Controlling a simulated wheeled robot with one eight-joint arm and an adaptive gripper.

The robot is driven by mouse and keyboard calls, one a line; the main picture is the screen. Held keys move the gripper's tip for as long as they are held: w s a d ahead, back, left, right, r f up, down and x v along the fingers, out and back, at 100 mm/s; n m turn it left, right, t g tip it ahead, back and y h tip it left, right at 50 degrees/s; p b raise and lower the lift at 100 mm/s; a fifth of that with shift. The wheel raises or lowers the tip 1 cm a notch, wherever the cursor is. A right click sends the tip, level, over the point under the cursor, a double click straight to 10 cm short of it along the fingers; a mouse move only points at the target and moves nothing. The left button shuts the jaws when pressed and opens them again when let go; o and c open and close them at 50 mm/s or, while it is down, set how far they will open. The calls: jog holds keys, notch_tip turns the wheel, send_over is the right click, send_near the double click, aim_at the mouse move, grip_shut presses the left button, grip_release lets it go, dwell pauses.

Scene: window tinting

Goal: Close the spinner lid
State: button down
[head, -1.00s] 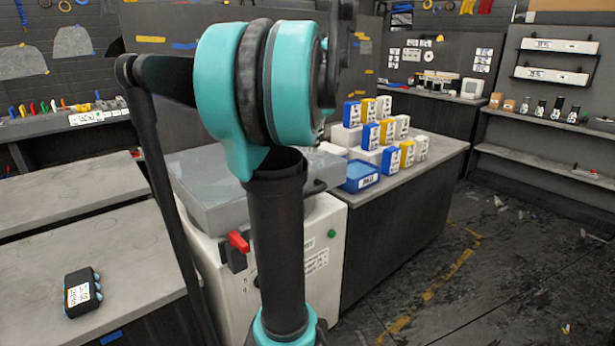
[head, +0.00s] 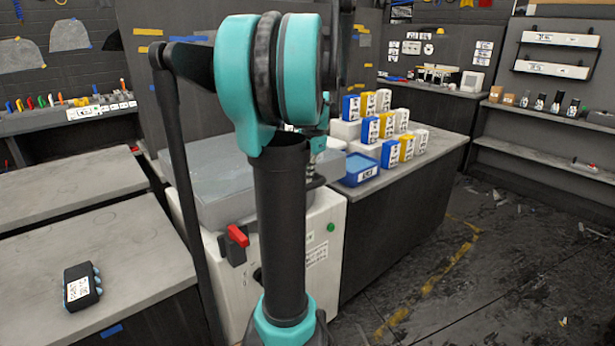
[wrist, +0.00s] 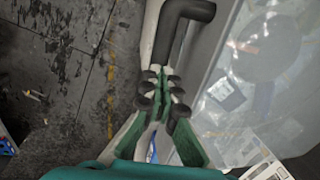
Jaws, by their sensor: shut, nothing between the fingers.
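The spinner (head: 318,255) is a white floor-standing cabinet behind my arm in the head view. Its grey, see-through lid (head: 205,185) lies flat across the top; my arm hides part of it, and I cannot tell whether it is fully seated. The lid also fills the right of the wrist view (wrist: 225,75), with a round dark shape visible through it. A black bent handle (wrist: 183,10) runs along its edge. My gripper (wrist: 163,78) is shut and empty, just below the handle in the wrist view. Whether it touches the handle is unclear.
A red switch (head: 238,236) and a green button (head: 331,227) are on the spinner front. A counter right of it holds a blue tray (head: 360,170) and several boxes (head: 387,125). A black device (head: 82,287) lies on the left bench.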

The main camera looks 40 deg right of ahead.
jog(key=shift+f, duration=0.25)
notch_tip(320, 180, down, 3)
jog(key=shift+r+t, duration=0.1)
jog(key=shift+t, duration=0.2)
jog(key=shift+s+a+f, duration=0.1)
jog(key=shift+s+f, duration=0.1)
jog(key=shift+f, duration=0.25)
jog(key=shift+w+f, duration=0.15)
jog(key=shift+r, duration=0.65)
jog(key=v, duration=1.3)
jog(key=shift+w, duration=0.1)
